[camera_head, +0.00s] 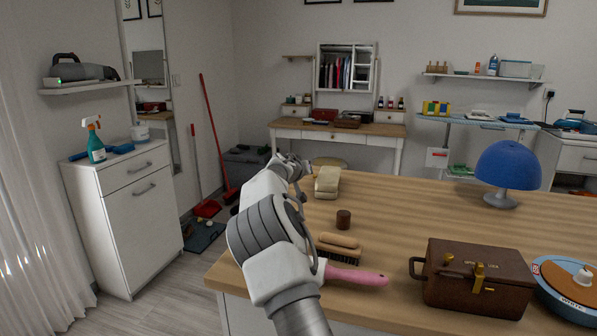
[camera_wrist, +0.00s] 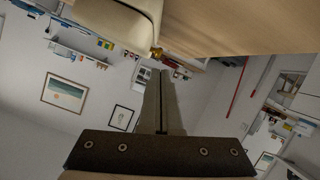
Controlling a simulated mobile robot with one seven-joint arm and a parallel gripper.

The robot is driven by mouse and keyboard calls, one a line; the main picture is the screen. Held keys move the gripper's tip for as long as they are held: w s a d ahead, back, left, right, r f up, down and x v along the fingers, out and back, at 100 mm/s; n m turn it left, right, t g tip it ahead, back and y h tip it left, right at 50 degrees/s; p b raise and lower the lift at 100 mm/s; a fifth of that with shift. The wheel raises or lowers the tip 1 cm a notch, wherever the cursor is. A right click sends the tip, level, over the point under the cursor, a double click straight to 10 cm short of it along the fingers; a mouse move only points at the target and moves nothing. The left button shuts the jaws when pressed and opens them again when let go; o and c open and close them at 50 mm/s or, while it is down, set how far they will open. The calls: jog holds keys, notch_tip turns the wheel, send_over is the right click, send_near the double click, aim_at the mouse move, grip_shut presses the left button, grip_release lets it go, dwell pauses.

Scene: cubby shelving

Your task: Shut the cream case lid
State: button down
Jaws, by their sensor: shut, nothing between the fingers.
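The cream case (camera_head: 327,182) stands near the far left end of the wooden table, just right of my arm's end. It is small in the head view, and I cannot tell how far its lid is open. In the wrist view a rounded cream part of it (camera_wrist: 112,14) fills the top left, with a small gold latch (camera_wrist: 157,52) at its edge. My gripper (camera_wrist: 162,72) has its two fingers together and empty, the tips close to the latch. I cannot tell whether they touch it. In the head view my arm hides most of the gripper.
On the table (camera_head: 400,215) are a dark brown cup (camera_head: 343,219), a wooden brush (camera_head: 338,245), a pink-handled item (camera_head: 356,277), a brown case (camera_head: 475,278), a blue round container (camera_head: 570,288) and a blue lamp (camera_head: 508,166). The table's middle is clear.

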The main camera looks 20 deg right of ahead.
jog(key=v, duration=1.4)
jog(key=shift+s+a, duration=0.1)
